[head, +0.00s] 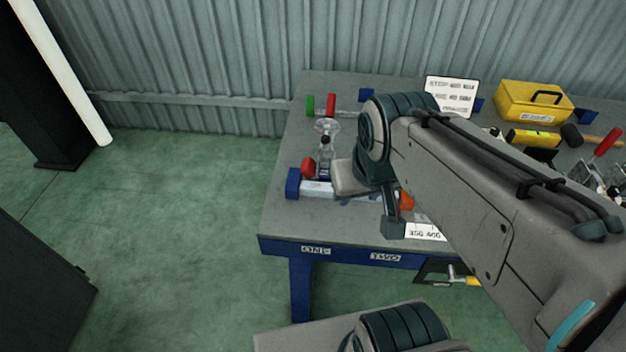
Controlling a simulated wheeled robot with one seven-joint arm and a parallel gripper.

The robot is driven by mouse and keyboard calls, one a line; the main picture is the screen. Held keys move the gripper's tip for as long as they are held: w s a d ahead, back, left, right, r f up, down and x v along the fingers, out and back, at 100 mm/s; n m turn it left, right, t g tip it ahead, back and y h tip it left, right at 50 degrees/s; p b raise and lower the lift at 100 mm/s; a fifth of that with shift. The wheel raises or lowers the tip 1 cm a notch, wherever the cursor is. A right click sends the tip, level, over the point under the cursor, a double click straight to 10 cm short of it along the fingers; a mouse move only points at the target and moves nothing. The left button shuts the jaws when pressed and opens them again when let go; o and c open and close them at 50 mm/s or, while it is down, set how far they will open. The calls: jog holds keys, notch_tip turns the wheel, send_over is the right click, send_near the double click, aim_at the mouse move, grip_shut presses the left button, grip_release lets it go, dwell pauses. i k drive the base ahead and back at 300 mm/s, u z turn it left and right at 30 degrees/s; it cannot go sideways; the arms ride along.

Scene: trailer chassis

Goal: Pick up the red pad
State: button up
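Several small red pieces are on the grey workbench (285,215), and I cannot tell which one is the red pad. One upright red piece (331,104) stands near the back left beside a green piece (310,105). A rounded red piece (308,168) is near the front left, by a blue block (292,184). An orange-red piece (407,200) is partly hidden by my arm. My gripper (393,222) is low over the bench's front part, right of the rounded red piece. Its fingertips are not clear, so I cannot tell whether it holds anything.
A clear glass-like item (326,145) stands behind the rounded red piece. A white sign (452,95), a yellow box (535,103) and several tools fill the back right. My arm hides much of the bench's right side. Green floor on the left is free.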

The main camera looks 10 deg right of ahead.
aim_at(310, 170)
jog(key=z, duration=0.25)
jog(key=i, duration=0.45)
jog(key=u, duration=1.25)
